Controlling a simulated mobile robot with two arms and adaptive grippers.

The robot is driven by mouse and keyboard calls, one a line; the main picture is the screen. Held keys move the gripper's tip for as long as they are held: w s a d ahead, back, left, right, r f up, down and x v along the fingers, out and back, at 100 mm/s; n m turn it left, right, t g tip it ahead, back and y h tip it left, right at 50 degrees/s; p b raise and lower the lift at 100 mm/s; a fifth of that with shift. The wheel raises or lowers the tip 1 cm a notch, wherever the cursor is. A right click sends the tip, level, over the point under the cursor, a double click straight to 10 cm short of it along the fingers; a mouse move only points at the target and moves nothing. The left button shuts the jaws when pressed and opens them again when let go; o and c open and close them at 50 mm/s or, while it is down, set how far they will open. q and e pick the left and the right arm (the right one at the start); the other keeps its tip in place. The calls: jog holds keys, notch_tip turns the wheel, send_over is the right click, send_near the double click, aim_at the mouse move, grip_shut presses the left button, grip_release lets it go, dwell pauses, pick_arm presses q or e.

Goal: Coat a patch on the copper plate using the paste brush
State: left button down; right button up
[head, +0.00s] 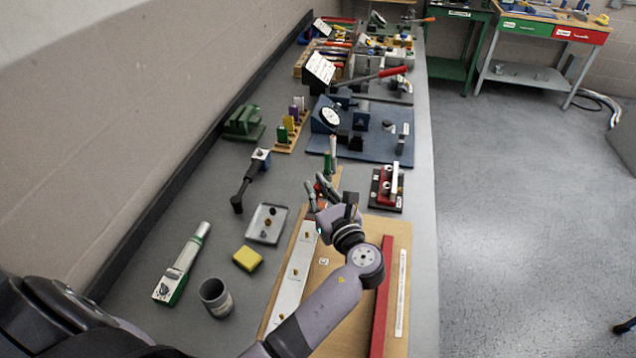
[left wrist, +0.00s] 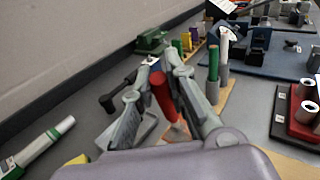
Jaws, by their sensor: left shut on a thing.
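I cannot clearly identify the copper plate. A pale bar (head: 294,272) with small copper-coloured spots lies along the left side of the board. My right gripper is not in view.
A wooden board (head: 342,270) carries a red bar (head: 381,305). Left of it are a grey cup (head: 215,298), a yellow sponge (head: 247,259) and a shallow tray (head: 281,215). Upright green and white sticks (head: 331,155) stand just beyond the gripper. A red fixture (head: 377,190) stands right.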

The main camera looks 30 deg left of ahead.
pick_arm(q)
jog(key=shift+s, duration=0.25)
jog(key=shift+w+a, duration=0.15)
jog(key=shift+w, duration=0.75)
jog(key=shift+s, duration=0.15)
jog(key=shift+s+d+p, duration=0.2)
jog(key=shift+s+p, duration=0.3)
jog(key=shift+s, duration=0.2)
jog(key=shift+w+a, duration=0.2)
jog(key=shift+w, duration=0.6)
jog(key=shift+s, duration=0.15)
